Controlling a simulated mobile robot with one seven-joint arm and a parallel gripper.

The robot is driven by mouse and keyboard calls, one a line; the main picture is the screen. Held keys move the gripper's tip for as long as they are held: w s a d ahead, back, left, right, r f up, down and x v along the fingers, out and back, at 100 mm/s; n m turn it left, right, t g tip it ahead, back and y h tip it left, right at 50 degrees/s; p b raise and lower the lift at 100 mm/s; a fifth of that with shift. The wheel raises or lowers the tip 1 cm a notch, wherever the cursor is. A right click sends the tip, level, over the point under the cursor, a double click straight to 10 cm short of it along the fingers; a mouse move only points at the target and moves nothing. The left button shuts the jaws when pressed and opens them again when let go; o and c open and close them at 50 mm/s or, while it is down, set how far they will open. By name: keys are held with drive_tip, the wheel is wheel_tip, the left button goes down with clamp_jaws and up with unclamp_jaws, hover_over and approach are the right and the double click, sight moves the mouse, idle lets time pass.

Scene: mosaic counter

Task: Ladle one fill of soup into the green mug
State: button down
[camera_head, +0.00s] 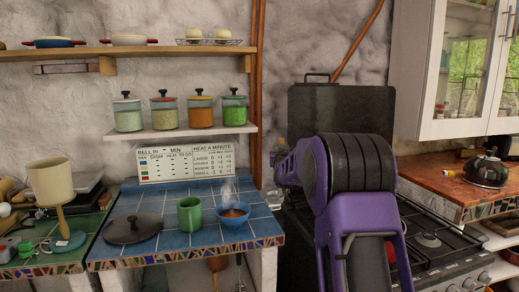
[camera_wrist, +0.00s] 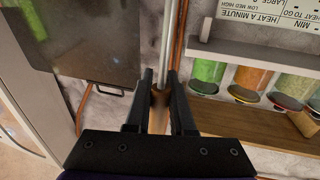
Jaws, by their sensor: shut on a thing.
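The green mug (camera_head: 190,214) stands upright on the blue-tiled counter in the head view. Right beside it is a blue bowl (camera_head: 234,217) of steaming reddish-brown soup. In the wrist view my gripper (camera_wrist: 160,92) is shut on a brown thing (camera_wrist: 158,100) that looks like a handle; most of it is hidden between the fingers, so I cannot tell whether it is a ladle. In the head view my purple arm hides the fingers. My gripper is up near the wall, apart from the mug and bowl.
A dark round lid (camera_head: 132,229) lies left of the mug. A shelf of several jars (camera_head: 165,112) hangs above the counter. A cream goblet-like lamp (camera_head: 52,182) stands at far left, a stove (camera_head: 440,245) at right. A dark panel (camera_head: 325,105) stands behind my arm.

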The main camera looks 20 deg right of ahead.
drive_tip(key=s+d+r+m+g+h+p, duration=0.1)
drive_tip(key=s+d+m+g+h+p, duration=0.2)
drive_tip(key=s+d, duration=0.45)
drive_tip(key=s+d+r+m+g+h+p, duration=0.1)
drive_tip(key=s+d+m+g+h, duration=0.3)
drive_tip(key=d, duration=0.7)
drive_tip(key=s+d+r+m+g+h+p, duration=0.15)
drive_tip(key=s+d+h, duration=0.25)
drive_tip(key=s+d, duration=0.4)
wheel_tip(320, 180, down, 15)
drive_tip(key=w+d+b, duration=0.1)
drive_tip(key=b, duration=0.8)
drive_tip(key=shift+r, duration=0.15)
drive_tip(key=shift+r+m, duration=0.1)
drive_tip(key=shift+m, duration=0.15)
wheel_tip(320, 180, up, 12)
drive_tip(key=p, duration=0.8)
